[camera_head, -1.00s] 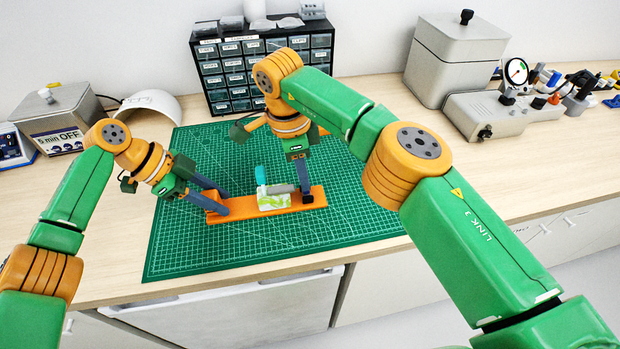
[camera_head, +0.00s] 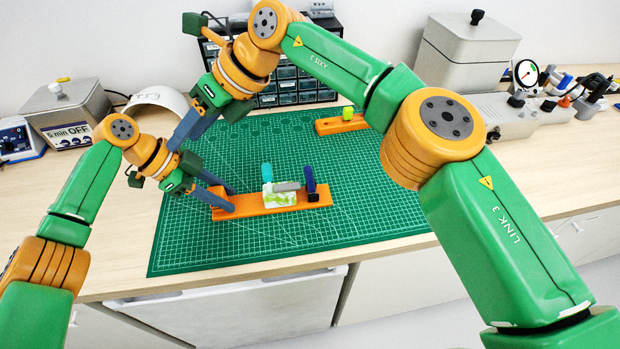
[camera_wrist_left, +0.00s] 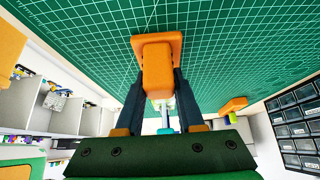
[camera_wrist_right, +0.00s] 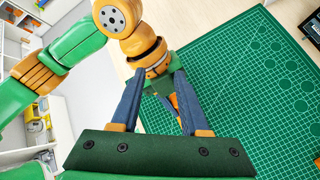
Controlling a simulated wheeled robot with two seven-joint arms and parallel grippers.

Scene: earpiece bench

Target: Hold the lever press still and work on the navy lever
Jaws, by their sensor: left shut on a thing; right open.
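The lever press is a long orange base (camera_head: 262,207) on the green mat. It carries a white-and-green block (camera_head: 280,199), a cyan lever (camera_head: 267,172), a grey cylinder (camera_head: 288,186) and, at the right end, the navy lever (camera_head: 310,180), nearly upright over a black foot. My left gripper (camera_head: 224,202) is shut on the orange part at the base's left end; the left wrist view shows this orange block (camera_wrist_left: 158,72) between the fingers. My right gripper (camera_head: 184,137) is open and empty, up behind my left wrist, away from the navy lever. Its fingertips are partly hidden.
A second orange piece (camera_head: 338,126) with a yellow-green knob (camera_head: 348,113) lies at the mat's back edge. A drawer cabinet (camera_head: 300,84) stands behind. A grey box (camera_head: 68,112) is at left, a gauge device (camera_head: 526,75) at right. The mat (camera_head: 370,190) right of the press is clear.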

